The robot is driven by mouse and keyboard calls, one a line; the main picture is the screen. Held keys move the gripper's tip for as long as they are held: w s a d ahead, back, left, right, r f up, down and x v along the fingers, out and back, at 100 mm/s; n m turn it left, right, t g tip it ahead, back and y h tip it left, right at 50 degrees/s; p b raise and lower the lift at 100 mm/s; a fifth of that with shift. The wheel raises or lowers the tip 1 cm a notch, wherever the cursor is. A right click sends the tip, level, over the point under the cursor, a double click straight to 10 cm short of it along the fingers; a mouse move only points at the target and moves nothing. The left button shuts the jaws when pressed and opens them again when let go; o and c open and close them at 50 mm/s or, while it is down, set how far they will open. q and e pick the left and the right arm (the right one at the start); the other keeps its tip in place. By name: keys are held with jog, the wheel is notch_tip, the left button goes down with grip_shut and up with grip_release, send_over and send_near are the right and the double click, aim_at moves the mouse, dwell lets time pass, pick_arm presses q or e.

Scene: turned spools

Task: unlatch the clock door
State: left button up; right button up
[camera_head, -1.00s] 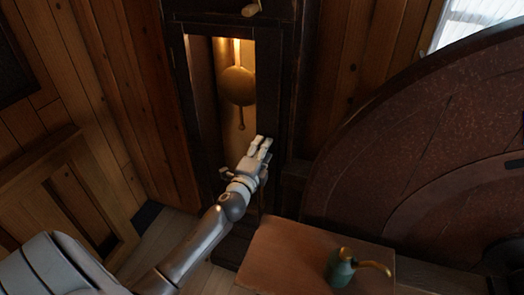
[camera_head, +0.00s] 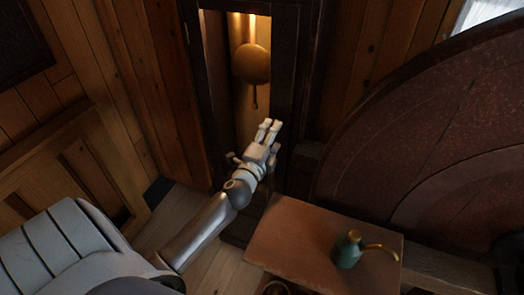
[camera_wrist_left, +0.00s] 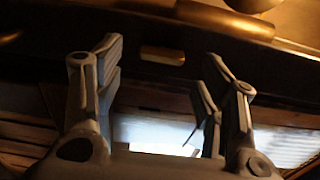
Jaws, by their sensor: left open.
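The tall clock has a dark wooden case and a narrow door (camera_head: 284,60) framing a lit interior. A round brass pendulum (camera_head: 252,63) hangs inside. My left gripper (camera_head: 269,127) is in front of the lower door, by its right-hand frame, below the pendulum. In the left wrist view the open gripper (camera_wrist_left: 158,75) has its fingers spread with nothing between them. A small brass piece (camera_wrist_left: 162,54) on a dark bar shows beyond the gap between the fingertips; I cannot tell for certain that it is the latch. My right gripper is not in view.
A small wooden table (camera_head: 300,240) with a green can with a brass spout (camera_head: 348,250) stands at the lower right, close to my left forearm. A large dark red round wheel-like form (camera_head: 430,130) fills the right side. Wood panelling (camera_head: 110,60) lines the left.

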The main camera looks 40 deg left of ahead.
pick_arm(q)
jog(key=v, duration=0.9)
dwell(0.3)
